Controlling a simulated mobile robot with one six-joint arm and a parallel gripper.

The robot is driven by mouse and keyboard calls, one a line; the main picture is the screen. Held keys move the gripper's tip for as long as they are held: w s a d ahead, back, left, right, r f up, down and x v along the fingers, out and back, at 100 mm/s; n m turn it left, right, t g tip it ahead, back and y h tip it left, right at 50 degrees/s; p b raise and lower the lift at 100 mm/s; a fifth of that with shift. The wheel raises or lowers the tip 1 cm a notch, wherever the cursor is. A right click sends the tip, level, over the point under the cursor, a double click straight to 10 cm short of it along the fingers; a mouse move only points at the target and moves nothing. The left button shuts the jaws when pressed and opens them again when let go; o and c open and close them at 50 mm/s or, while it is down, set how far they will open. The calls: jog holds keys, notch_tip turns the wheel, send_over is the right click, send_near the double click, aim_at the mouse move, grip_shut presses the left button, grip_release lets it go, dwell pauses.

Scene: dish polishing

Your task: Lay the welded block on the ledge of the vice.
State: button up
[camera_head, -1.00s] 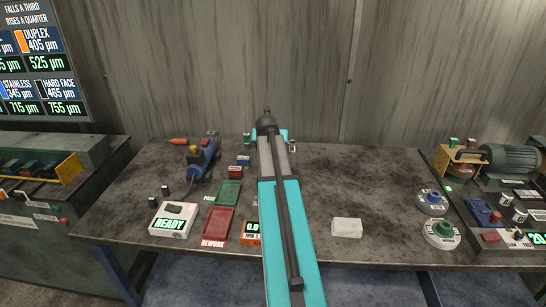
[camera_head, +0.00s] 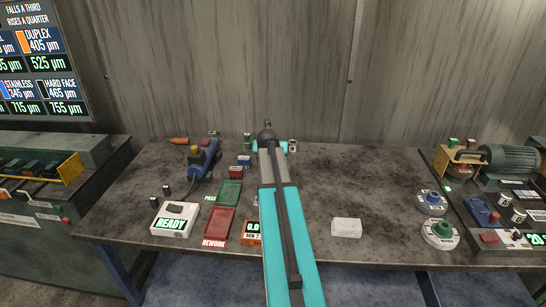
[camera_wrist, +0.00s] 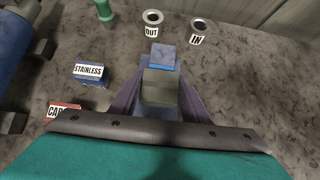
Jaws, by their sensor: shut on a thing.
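My gripper (camera_wrist: 160,98) is shut on a grey block (camera_wrist: 159,87), the welded block, held between its two purple-grey fingers in the wrist view. A blue-grey piece with a bright blue band (camera_wrist: 162,58) shows just beyond it; I cannot tell whether it is part of the same block. In the head view my arm hides the gripper and block. A blue device (camera_head: 204,160) with yellow and red parts stands left of the arm and may be the vice. Its blue body (camera_wrist: 18,45) shows at the wrist view's left edge. I cannot make out its ledge.
An OUT cup (camera_wrist: 153,17) and an IN cup (camera_wrist: 199,25) stand beyond the gripper. A STAINLESS box (camera_wrist: 92,75) and a red box (camera_wrist: 63,109) lie left. Green PASS (camera_head: 230,193) and red REWORK (camera_head: 218,222) trays lie nearer. The right middle of the bench (camera_head: 360,180) is clear.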

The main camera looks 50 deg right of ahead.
jog(key=shift+f, duration=0.55)
jog(key=shift+f, duration=0.1)
jog(key=o, duration=1.4)
jog(key=shift+b+v, duration=1.2)
jog(key=shift+v, duration=4.9)
